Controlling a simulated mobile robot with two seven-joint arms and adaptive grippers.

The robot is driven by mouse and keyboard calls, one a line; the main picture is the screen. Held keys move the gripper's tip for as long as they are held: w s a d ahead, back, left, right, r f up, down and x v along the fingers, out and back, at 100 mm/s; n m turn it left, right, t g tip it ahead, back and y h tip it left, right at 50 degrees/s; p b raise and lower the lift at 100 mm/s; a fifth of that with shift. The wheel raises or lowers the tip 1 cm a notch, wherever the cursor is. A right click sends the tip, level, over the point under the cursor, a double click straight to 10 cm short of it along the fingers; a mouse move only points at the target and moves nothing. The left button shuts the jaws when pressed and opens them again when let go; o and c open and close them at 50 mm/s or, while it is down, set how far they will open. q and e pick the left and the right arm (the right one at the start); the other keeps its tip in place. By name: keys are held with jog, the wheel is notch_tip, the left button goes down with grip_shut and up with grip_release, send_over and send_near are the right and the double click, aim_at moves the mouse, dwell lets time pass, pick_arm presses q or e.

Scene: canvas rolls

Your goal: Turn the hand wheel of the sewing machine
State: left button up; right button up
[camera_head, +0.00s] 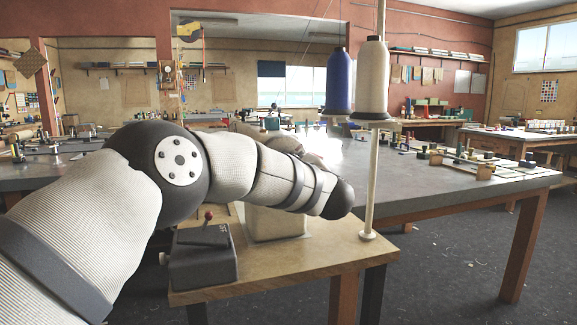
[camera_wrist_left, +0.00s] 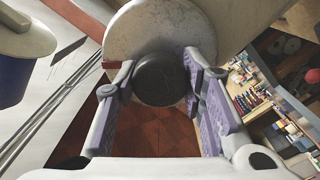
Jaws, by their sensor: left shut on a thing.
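The sewing machine's cream body (camera_head: 277,222) stands on a wooden tabletop (camera_head: 335,255), mostly hidden behind my left arm in the head view. In the left wrist view, the hand wheel shows as a pale, speckled disc (camera_wrist_left: 150,28) with a dark round knob (camera_wrist_left: 160,80) in front of it. My left gripper (camera_wrist_left: 158,64) has one finger on each side of the dark knob and is shut on it. The head view does not show these fingers, hidden by my arm. My right gripper is in neither view.
A thin pole (camera_head: 369,185) on the tabletop's right side rises beside my left arm, near a white thread cone (camera_head: 373,80) and a blue one (camera_head: 340,80). A grey box (camera_head: 203,262) with a red-tipped lever sits at the front left. A long grey table (camera_head: 440,185) stands behind.

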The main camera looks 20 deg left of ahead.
pick_arm(q)
jog(key=shift+m, duration=1.1)
jog(key=o, duration=1.2)
jog(key=v, duration=1.2)
